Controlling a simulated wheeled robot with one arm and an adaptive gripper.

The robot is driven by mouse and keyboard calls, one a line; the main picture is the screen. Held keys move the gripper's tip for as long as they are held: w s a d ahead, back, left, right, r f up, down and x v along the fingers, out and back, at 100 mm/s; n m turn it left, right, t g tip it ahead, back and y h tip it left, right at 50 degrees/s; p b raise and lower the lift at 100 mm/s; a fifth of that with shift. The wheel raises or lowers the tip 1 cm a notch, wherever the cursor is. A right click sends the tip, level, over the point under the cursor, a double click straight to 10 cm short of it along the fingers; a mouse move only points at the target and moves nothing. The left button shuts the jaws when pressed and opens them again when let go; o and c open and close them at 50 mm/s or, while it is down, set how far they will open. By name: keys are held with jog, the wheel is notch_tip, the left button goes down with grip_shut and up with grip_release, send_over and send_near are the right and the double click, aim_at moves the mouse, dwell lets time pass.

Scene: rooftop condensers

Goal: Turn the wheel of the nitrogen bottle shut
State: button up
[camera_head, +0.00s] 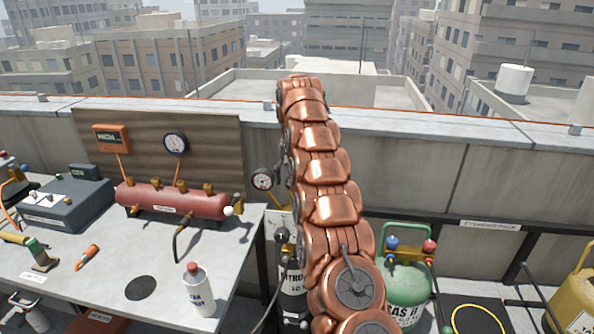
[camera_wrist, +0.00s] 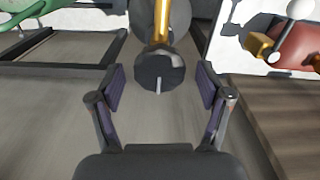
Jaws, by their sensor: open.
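The nitrogen bottle (camera_head: 292,290) is a black cylinder beside the bench's right edge, partly hidden by my arm in the head view. In the wrist view a dark round wheel (camera_wrist: 159,73) with a white mark on its rim sits at the end of a brass stem (camera_wrist: 161,22). My gripper (camera_wrist: 160,82) is open, one finger on each side of the wheel. A gap shows between each finger and the wheel. How deep the wheel sits between the pads is hard to tell. My gripper is hidden behind my arm in the head view.
A round gauge (camera_head: 262,180) stands just left of my arm. A green gas bottle (camera_head: 404,287) stands at right. The parapet wall (camera_head: 400,165) runs behind.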

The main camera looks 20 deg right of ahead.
jog(key=n, duration=0.6)
jog(key=shift+n, duration=0.4)
jog(key=n, duration=1.2)
jog(key=shift+d, duration=0.1)
jog(key=n, duration=0.3)
jog(key=shift+n, duration=0.3)
jog(key=n+p, duration=0.1)
jog(key=n, duration=0.2)
jog(key=shift+a+r+p, duration=0.2)
jog(key=shift+r+p, duration=0.1)
jog(key=shift+r, duration=0.3)
notch_tip(320, 180, up, 7)
jog(key=p, duration=0.5)
jog(key=shift+r+p, duration=0.2)
jog(key=shift+p, duration=0.1)
jog(key=s+a+r+m, duration=0.3)
jog(key=s, duration=0.4)
jog(key=s+a+r+m+p, duration=0.1)
jog(key=s+a+r+m, duration=0.1)
jog(key=s, duration=0.6)
jog(key=s+a+r+m+g+p, duration=0.1)
jog(key=s+a+r+m, duration=0.2)
jog(key=s+m, duration=0.3)
jog(key=shift+s+a+r, duration=0.35)
jog(key=shift+s+a, duration=0.05)
jog(key=shift+s, duration=0.7)
